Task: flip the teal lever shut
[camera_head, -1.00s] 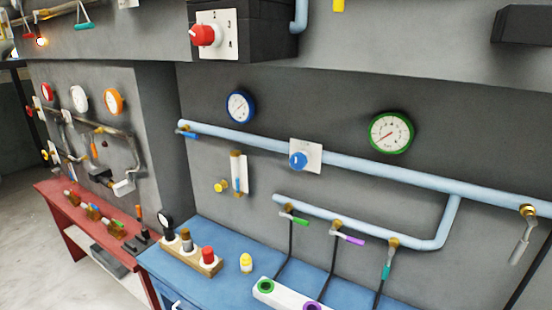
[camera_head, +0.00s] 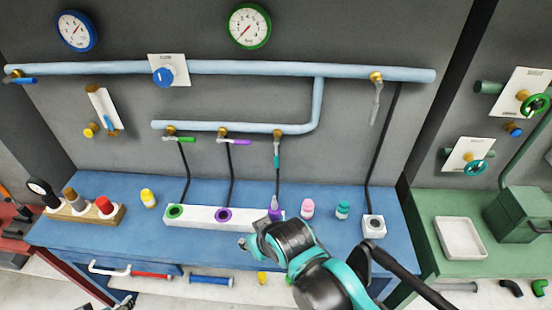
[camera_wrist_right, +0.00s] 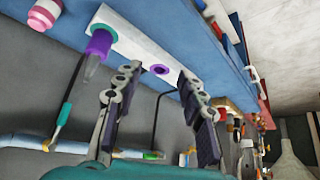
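The teal lever (camera_head: 277,160) hangs straight down from a brass valve at the right end of the lower blue pipe (camera_head: 200,127). It also shows at left in the right wrist view (camera_wrist_right: 63,113). Green (camera_head: 184,140) and purple (camera_head: 240,142) levers to its left point sideways. My right gripper (camera_head: 248,243) is below and in front of the teal lever, apart from it, over the bench. In the right wrist view its two fingers (camera_wrist_right: 158,84) are spread with nothing between them. A small dark part (camera_head: 125,302) at bottom left may be my left gripper; its state is unclear.
A white strip (camera_head: 200,216) with coloured rings, pink (camera_head: 307,208) and teal (camera_head: 343,209) bottles and a white block (camera_head: 373,227) stand on the blue bench (camera_head: 150,235). Black hoses run down the wall.

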